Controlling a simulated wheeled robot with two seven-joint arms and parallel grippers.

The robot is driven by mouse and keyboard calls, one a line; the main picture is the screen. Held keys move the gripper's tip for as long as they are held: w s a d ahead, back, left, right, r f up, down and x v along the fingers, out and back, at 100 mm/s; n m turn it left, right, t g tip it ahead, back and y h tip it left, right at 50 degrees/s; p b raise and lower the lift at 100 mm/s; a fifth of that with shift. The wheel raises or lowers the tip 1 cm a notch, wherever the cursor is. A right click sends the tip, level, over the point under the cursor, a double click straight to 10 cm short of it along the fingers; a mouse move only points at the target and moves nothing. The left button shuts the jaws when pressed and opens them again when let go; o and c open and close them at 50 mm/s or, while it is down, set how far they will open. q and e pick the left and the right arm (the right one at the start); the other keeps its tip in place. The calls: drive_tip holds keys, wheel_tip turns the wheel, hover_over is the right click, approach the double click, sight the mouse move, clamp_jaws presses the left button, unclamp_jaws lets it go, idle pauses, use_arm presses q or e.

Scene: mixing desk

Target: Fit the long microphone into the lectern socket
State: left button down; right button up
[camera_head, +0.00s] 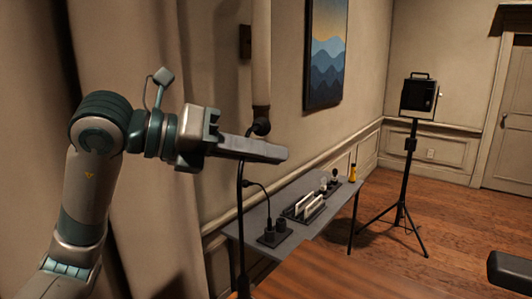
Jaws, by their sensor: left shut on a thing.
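My left gripper (252,149) is shut, its fingers pointing right, high above the grey desk. It is shut on the long microphone's thin black stem (241,215), which hangs down below the fingers. The stem's lower end comes down beside the wooden top (320,278), which may be the lectern. I cannot tell whether the end sits in a socket. A shorter black microphone (250,184) stands in a dark base (274,238) on the desk. My right gripper is not recognisable.
The grey desk (232,228) stands along the wall. It bears a rack (304,209) of pale panels, small round items and a yellow bottle (352,172). A tripod lamp (417,96) stands beyond. A dark blunt object (510,269), unclear, enters at lower right.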

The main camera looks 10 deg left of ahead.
use_arm(q)
drive_tip(key=shift+f, duration=0.3)
use_arm(e)
drive_tip(key=shift+f, duration=0.3)
use_arm(q)
drive_tip(key=c, duration=1.8)
unclamp_jaws()
drive_tip(key=shift+c, duration=0.2)
drive_tip(key=shift+a, duration=0.1)
use_arm(e)
drive_tip(key=shift+a, duration=0.15)
